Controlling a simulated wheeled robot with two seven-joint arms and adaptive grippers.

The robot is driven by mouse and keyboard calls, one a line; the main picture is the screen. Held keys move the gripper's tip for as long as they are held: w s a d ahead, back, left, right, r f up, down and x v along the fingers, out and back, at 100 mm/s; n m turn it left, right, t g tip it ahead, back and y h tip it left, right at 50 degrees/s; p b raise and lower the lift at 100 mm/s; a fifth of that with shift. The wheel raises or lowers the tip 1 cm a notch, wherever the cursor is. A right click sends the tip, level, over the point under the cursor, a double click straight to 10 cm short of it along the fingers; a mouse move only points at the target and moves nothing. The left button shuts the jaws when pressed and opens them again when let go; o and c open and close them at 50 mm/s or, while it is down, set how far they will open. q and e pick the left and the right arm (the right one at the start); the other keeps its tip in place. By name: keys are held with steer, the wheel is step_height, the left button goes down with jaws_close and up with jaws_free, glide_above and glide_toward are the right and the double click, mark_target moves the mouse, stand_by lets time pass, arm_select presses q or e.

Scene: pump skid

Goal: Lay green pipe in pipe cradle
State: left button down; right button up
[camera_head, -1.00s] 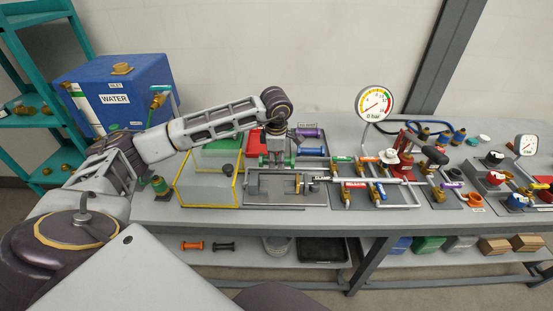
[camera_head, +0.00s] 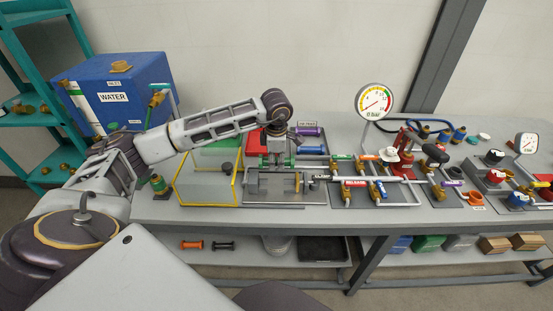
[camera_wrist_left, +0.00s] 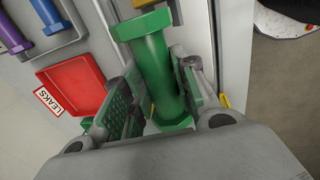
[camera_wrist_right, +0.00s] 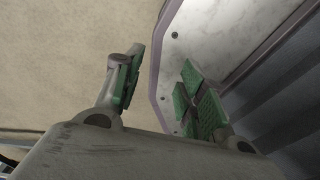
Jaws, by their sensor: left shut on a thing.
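The green pipe (camera_wrist_left: 158,68) has a flange at each end and stands out clearly in the left wrist view. My left gripper (camera_wrist_left: 162,82) is shut around its middle, one finger on each side. In the head view the left gripper (camera_head: 276,154) is over the bench, and only bits of green show beside it. A grey frame (camera_head: 276,196) with upright supports, which looks like the pipe cradle, lies just below and in front of it. The gripper partly hides the frame, and I cannot tell whether the pipe touches it. My right gripper (camera_wrist_right: 160,85) is open and empty, away from the bench.
A red tray (camera_wrist_left: 72,85) labelled LEAKS is beside the left gripper. A blue pipe (camera_head: 311,150) and a purple pipe (camera_head: 308,131) lie behind it. A yellow-edged clear box (camera_head: 207,188) stands left. Valves and a gauge (camera_head: 374,101) crowd the right.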

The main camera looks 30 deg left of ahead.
arm_select(q)
steer(key=shift+f+b, duration=0.55)
steer(key=shift+f, duration=0.75)
steer(key=shift+f+b, duration=0.9)
steer(key=shift+f, duration=0.8)
steer(key=shift+f+b, duration=1.25)
steer(key=shift+f, duration=0.15)
steer(key=shift+f+b, duration=0.35)
steer(key=shift+f, duration=0.15)
arm_select(e)
steer(key=w+d+f, duration=0.3)
steer(key=d+f, duration=0.2)
steer(key=d, duration=0.2)
steer(key=shift+w+f+t+h, duration=0.2)
steer(key=shift+f+t+h, duration=0.1)
steer(key=shift+f+h, duration=0.1)
